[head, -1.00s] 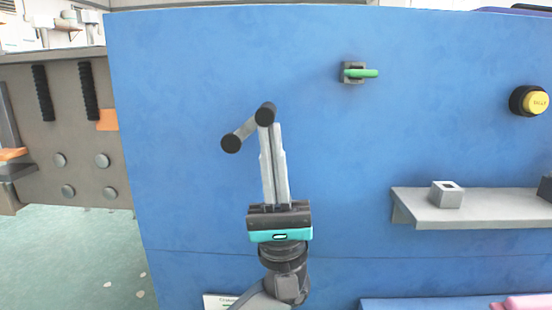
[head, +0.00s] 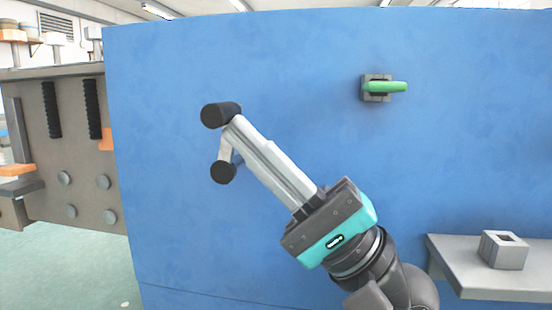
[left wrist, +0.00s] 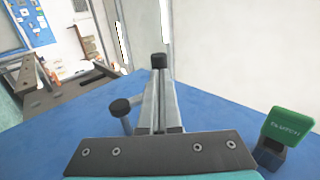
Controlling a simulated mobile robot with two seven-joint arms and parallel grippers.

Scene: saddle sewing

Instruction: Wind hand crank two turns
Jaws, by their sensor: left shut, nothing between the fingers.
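The hand crank is on the blue panel: a black cylindrical grip (head: 220,115), a pale link (head: 225,148) below it, and a black round end (head: 223,172), which looks like the hub. My left gripper (head: 232,122) reaches up from the lower right, its pale fingers shut and empty. Its tips are right at the upper black grip; I cannot tell whether they touch. In the left wrist view the black grip (left wrist: 158,60) shows at the fingertips (left wrist: 158,75), and the other black end (left wrist: 120,107) is to the left. My right gripper is not in view.
A green lever (head: 385,87) on a dark mount is on the blue panel (head: 300,60) at upper right. A grey shelf (head: 450,262) carries a hollow grey block (head: 503,250) at lower right. A brown panel (head: 80,145) is at left. A green "CLUTCH" part (left wrist: 287,125) shows in the wrist view.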

